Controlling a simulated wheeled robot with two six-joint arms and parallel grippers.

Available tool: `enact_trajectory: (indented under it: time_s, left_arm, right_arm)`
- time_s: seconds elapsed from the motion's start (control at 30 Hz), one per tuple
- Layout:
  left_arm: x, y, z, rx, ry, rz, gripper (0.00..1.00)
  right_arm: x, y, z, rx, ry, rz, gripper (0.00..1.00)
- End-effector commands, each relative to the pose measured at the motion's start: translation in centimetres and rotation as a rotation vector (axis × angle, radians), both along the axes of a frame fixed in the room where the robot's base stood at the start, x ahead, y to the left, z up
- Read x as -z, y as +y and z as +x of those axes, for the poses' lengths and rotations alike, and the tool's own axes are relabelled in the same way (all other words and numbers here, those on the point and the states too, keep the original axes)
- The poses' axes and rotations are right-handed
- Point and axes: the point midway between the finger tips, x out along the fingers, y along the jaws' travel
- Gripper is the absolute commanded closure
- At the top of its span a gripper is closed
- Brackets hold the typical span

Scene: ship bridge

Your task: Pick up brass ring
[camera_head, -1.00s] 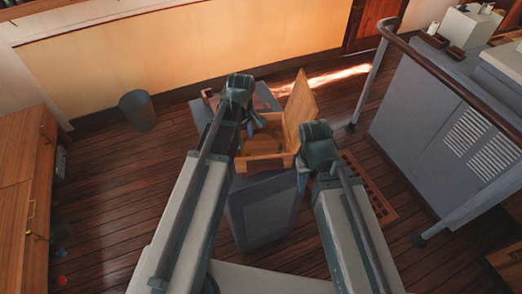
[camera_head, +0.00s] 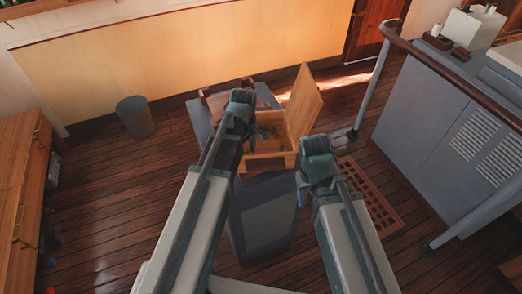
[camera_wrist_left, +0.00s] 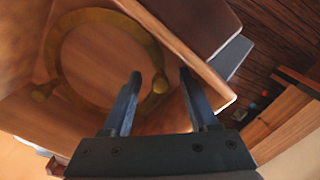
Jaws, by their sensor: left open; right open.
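The brass ring (camera_wrist_left: 53,58) lies inside an open wooden box (camera_head: 264,163). In the left wrist view it is a large band with a round knob on each side. My left gripper (camera_wrist_left: 160,73) is open over the box. Its two dark fingers point at the ring's near right side, and the right knob shows between them. I cannot tell how far the tips are above it. In the head view my left arm hides part of the box. My right gripper (camera_head: 303,189) is open, in front of the box's right corner.
The box lid (camera_head: 306,103) stands open on the right. A grey padded block (camera_head: 262,222) stands in front of the box. A grey bin (camera_head: 135,117) stands by the back wall. A grey console (camera_head: 440,140) with a handrail stands at right, wooden cabinets (camera_head: 20,200) at left.

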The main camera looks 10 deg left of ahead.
Motion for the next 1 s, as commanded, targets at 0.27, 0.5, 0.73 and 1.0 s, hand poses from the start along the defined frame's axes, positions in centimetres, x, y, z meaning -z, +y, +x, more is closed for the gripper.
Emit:
enact_trajectory:
  time_s: [0.27, 0.5, 0.73, 1.0]
  left_arm:
    - [0.84, 0.04, 0.0, -0.001, 0.0, 0.0, 0.4]
    - [0.83, 0.03, 0.01, -0.001, 0.0, 0.0, 0.73]
    - [0.83, 0.03, 0.01, -0.001, 0.0, 0.0, 1.0]
    - [0.83, 0.03, 0.01, -0.001, 0.0, 0.0, 1.0]
  right_arm:
    - [0.84, 0.0, 0.0, 0.001, 0.0, 0.0, 0.45]
    - [0.84, 0.0, 0.0, 0.001, 0.0, 0.0, 0.45]
    - [0.84, 0.0, 0.0, 0.001, 0.0, 0.0, 0.45]
    - [0.83, 0.0, 0.0, 0.001, 0.0, 0.0, 0.45]
